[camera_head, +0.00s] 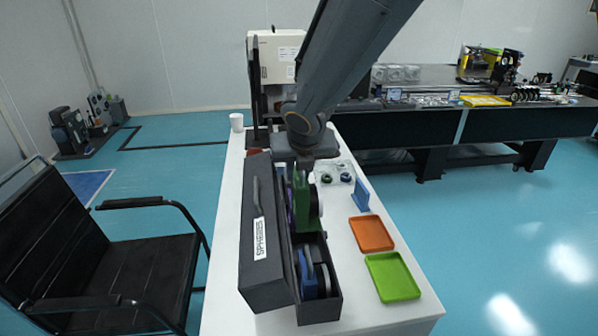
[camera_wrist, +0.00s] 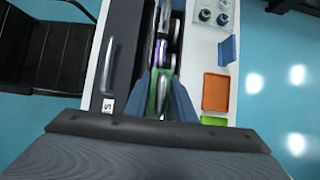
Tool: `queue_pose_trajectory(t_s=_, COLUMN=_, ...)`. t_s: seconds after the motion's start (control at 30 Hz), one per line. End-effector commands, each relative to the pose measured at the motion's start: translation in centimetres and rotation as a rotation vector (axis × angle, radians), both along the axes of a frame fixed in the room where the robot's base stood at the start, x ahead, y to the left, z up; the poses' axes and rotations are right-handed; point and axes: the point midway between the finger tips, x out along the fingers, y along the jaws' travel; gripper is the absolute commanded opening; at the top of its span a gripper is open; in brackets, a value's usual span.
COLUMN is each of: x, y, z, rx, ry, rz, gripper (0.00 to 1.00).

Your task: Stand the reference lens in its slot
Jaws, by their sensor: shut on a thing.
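My gripper (camera_wrist: 162,84) is shut on a lens in a green holder (camera_head: 301,203), which it holds upright over the long dark box. The lens shows as a pale disc on the holder's right side. The green holder also shows between the fingers in the wrist view (camera_wrist: 153,92). The dark box (camera_head: 318,311) stands open on the white table, its lid marked "SPHERES" on the left. Blue-held lenses (camera_head: 308,277) stand upright in the box's near end, and a purple holder (camera_wrist: 173,62) is farther in. Whether the green holder's bottom touches the box floor is hidden.
An orange tray (camera_head: 372,233) and a green tray (camera_head: 392,277) lie right of the box. A blue upright plate (camera_head: 361,195) and small round parts (camera_head: 346,177) stand behind them. A white cup (camera_head: 236,121) is at the far left. A black chair (camera_head: 100,255) is beside the table.

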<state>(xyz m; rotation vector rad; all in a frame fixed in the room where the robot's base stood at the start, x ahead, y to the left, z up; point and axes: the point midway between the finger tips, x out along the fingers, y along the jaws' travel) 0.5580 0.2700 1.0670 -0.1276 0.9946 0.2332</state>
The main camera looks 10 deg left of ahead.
Motion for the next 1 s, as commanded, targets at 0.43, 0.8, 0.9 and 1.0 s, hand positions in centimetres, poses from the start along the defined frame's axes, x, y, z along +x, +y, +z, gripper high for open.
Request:
queue_pose_trajectory(t_s=0.43, x=0.1, y=0.0, z=-2.1, rx=0.001, ry=-0.001, rz=0.001, gripper=0.0)
queue_pose_trajectory(t_s=0.8, x=0.1, y=0.0, z=-3.7, rx=0.001, ry=-0.002, rz=0.001, gripper=0.0)
queue_pose_trajectory(t_s=0.9, x=0.1, y=0.0, z=-4.1, rx=0.001, ry=-0.002, rz=0.001, gripper=0.0)
queue_pose_trajectory(t_s=1.0, x=0.1, y=0.0, z=-4.6, rx=0.001, ry=-0.002, rz=0.001, gripper=0.0)
